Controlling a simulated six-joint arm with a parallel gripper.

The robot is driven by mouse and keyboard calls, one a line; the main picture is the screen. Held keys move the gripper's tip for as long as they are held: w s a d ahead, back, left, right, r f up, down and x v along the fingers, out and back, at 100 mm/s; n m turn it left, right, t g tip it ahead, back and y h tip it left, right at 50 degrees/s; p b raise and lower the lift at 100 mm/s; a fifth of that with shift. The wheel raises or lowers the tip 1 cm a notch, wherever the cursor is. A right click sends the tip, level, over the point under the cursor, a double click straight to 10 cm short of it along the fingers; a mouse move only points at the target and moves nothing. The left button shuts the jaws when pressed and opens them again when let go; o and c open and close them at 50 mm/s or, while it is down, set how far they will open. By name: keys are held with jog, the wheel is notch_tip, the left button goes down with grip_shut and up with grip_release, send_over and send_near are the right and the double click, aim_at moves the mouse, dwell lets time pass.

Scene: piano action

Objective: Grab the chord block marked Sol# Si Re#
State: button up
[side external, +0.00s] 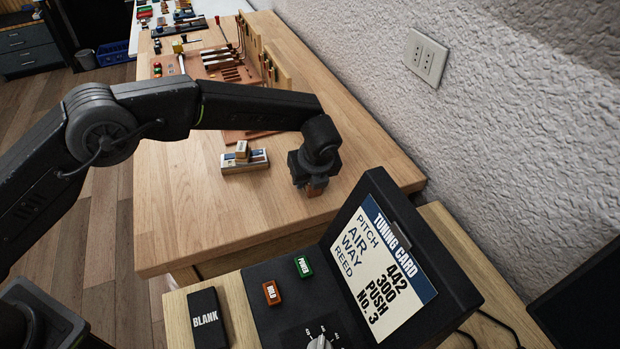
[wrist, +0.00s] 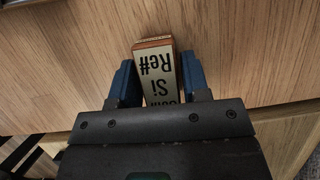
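The chord block marked Sol# Si Re# (wrist: 159,72) has a cream label with black letters, upside down in the wrist view, and a reddish-brown wooden body. It sits between the two blue fingers of my gripper (wrist: 158,80). The fingers lie very close to its sides; I cannot tell whether both touch it. The lower part of its label is hidden by my gripper. In the side view my gripper (side external: 315,180) points down at the right part of the wooden table, with the brown block (side external: 316,189) under it, at or close to the tabletop.
A black tuning device (side external: 375,270) with a tuning card stands in front. A black BLANK block (side external: 207,318) lies beside it. The textured wall (side external: 520,110) rises at right.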

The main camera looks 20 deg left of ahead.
jog(key=c, duration=0.6)
jog(key=shift+r, duration=0.1)
